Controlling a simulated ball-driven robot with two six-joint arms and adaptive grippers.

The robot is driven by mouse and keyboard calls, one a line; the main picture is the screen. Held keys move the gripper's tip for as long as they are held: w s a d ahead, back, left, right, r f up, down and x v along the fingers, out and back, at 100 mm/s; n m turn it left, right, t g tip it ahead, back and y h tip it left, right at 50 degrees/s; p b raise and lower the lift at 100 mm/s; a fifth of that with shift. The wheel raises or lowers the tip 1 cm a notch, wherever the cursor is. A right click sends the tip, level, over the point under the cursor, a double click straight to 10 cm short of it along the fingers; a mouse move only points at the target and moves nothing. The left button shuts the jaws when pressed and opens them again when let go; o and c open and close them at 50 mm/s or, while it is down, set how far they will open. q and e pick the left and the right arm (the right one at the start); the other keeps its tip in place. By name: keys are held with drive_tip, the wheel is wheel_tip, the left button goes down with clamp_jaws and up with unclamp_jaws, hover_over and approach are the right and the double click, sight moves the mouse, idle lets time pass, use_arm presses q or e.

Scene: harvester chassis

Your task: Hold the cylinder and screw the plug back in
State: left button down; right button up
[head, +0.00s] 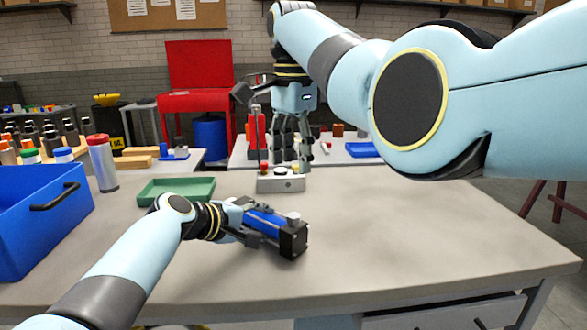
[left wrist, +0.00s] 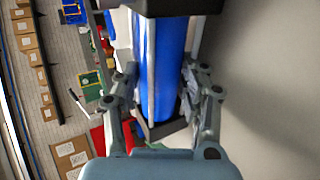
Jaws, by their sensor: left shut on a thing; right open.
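The cylinder (head: 266,221) has a blue body and black end blocks. It is held tilted just above or against the table; I cannot tell if it touches. My left gripper (head: 248,226) is shut around its body. In the left wrist view the cylinder (left wrist: 158,70) lies between the two fingers. A small grey round piece (head: 293,217) sits on top of the near black end block; I cannot tell whether it is the plug. My right gripper (head: 291,160) is open, pointing down over a small grey block (head: 282,184), behind the cylinder. Its fingertips are partly hard to make out.
A green tray (head: 176,191) lies behind my left arm. A blue bin (head: 40,222) stands at the left edge, with a red-capped bottle (head: 102,163) behind it. The grey table (head: 410,235) is clear to the right.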

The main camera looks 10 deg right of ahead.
use_arm(q)
drive_tip(key=c, duration=0.6)
unclamp_jaws()
drive_tip(key=shift+c, duration=0.2)
drive_tip(key=shift+a, duration=0.1)
drive_tip(key=v, duration=1.1)
drive_tip(key=shift+s+a+r, duration=0.15)
drive_tip(key=shift+s+r, duration=0.1)
drive_tip(key=shift+r, duration=0.05)
